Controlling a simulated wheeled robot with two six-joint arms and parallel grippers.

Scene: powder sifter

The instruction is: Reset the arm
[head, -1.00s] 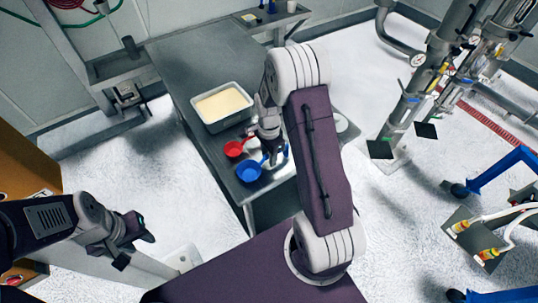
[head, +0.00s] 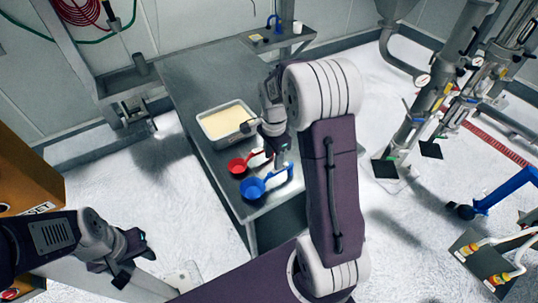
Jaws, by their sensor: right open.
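My right arm reaches over the metal table, and its gripper (head: 280,160) is open above the tabletop, close to the scoops' handles. I see nothing held in it. A blue scoop (head: 252,188) and a red scoop (head: 237,166) lie near the table's front edge. A metal tray of pale powder (head: 223,122) stands behind them, left of the right gripper. My left gripper (head: 138,262) hangs at the lower left, away from the table; its fingers are too small and dark to tell open from shut.
The metal table (head: 190,75) is bare behind the tray. A small shelf (head: 277,38) with a white cup stands at the back. Steel pipework (head: 430,100) rises on the right. An orange cabinet (head: 25,170) stands at the far left.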

